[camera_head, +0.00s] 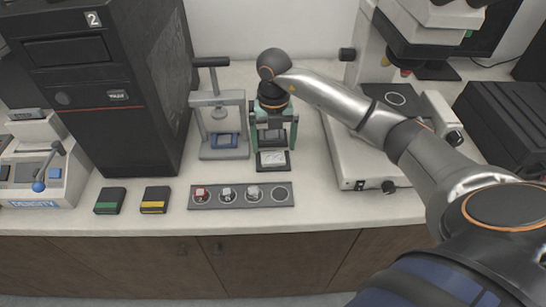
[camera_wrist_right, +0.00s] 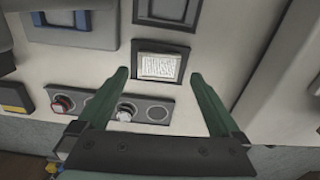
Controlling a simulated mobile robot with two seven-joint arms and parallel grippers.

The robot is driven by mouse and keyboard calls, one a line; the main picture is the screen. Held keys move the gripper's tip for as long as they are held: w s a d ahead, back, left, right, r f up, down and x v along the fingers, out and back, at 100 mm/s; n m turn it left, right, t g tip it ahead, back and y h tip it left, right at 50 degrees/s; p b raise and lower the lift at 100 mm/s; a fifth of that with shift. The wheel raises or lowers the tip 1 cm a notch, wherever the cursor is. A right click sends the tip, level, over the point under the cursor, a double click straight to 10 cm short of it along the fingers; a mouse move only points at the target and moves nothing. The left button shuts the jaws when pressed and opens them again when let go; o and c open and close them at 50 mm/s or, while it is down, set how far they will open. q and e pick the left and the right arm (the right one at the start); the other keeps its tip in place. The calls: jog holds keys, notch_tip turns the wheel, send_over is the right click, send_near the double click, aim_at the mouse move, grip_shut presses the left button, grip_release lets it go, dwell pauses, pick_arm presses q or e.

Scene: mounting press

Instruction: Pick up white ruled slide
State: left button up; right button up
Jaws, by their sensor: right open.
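The white ruled slide (camera_head: 273,159) lies in a dark frame on the bench, between the left hand press and the white microscope base. In the wrist view the slide (camera_wrist_right: 158,66) shows as a pale rectangle with fine lines, ahead of the fingers and roughly centred between them. My right gripper (camera_head: 273,140) has green fingers and points down over the bench just behind the slide in the head view. In the wrist view the right gripper (camera_wrist_right: 160,75) is open, with nothing between its fingers. My left gripper is not in view.
A grey press (camera_head: 220,113) with a blue piece stands left of my gripper. A strip with round spots (camera_head: 268,195) lies in front, its rightmost spot empty. The microscope base (camera_head: 345,160) stands close on the right.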

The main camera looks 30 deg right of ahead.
aim_at(273, 156)
notch_tip(273, 156, down, 4)
jog(key=shift+w+r, duration=0.15)
jog(key=shift+r, duration=0.05)
jog(key=c, duration=1.2)
jog(key=shift+r, duration=0.2)
jog(key=shift+c, duration=0.2)
